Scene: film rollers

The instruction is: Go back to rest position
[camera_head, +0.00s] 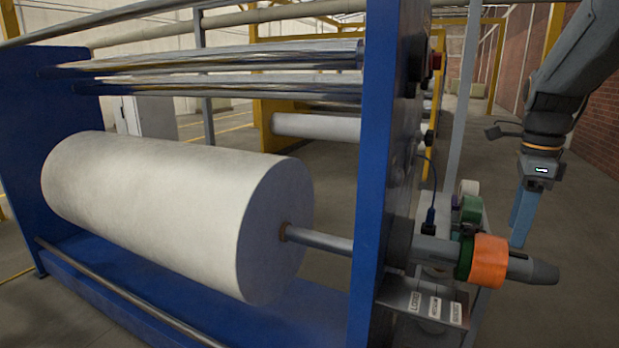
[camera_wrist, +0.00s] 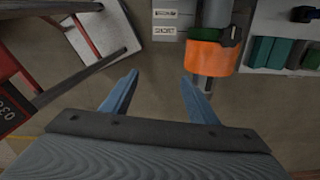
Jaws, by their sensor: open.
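The orange roll also shows in the wrist view (camera_wrist: 207,58), beyond the right finger. The head view does not show clearly how far the gripper is from the shaft.
A large white film roll (camera_head: 170,205) lies in the blue frame (camera_head: 372,150). A labelled shelf (camera_head: 425,300) is below the shaft. In the wrist view, a red frame (camera_wrist: 40,60) is at the left and a rack with green and blue items (camera_wrist: 270,52) at the right. Floor shows between.

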